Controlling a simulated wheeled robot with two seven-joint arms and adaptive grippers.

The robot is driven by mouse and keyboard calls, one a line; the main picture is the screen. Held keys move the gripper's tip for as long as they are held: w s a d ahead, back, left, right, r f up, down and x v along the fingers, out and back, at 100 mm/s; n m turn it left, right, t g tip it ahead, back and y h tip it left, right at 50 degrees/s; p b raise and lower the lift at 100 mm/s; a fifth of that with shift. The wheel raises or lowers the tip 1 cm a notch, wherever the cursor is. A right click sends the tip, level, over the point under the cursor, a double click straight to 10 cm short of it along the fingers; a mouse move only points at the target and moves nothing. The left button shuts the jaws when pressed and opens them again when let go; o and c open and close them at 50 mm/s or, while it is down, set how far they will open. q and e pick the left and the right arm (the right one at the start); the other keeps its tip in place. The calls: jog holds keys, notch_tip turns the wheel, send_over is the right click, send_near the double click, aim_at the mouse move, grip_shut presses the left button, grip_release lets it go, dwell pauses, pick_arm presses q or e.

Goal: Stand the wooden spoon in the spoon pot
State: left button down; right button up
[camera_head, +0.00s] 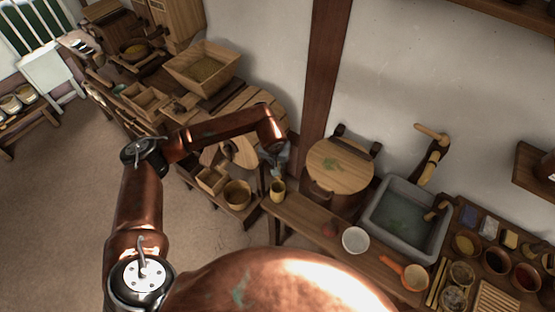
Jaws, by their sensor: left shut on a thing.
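My left arm comes in from the left and bends down at the wall. My left gripper (279,168) is shut on a slim thing, taken to be the wooden spoon; the fingers and the small scale mostly hide it. A small yellowish pot (278,190), likely the spoon pot, stands on the left end of the bench just below the gripper. Whether the spoon reaches into the pot cannot be told. My right gripper is not in view.
A round wooden lid (340,167) covers a tub right of the gripper. A grey basin (408,218), a white bowl (355,240) and an orange-handled ladle (391,265) are farther right. A wooden bowl (237,194) stands lower left. Open floor (70,220) lies left.

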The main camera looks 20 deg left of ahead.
aim_at(278, 178)
pick_arm(q)
jog(key=shift+f, duration=0.75)
jog(key=shift+f+b, duration=0.35)
jog(key=shift+f, duration=0.6)
notch_tip(278, 178, down, 3)
jog(key=b, duration=0.2)
jog(key=shift+r+b, duration=0.1)
jog(key=shift+b, duration=0.2)
jog(key=shift+f+b, duration=1.9)
jog(key=shift+f, duration=0.25)
jog(key=c, duration=1.8)
grip_release()
jog(key=shift+c, duration=0.2)
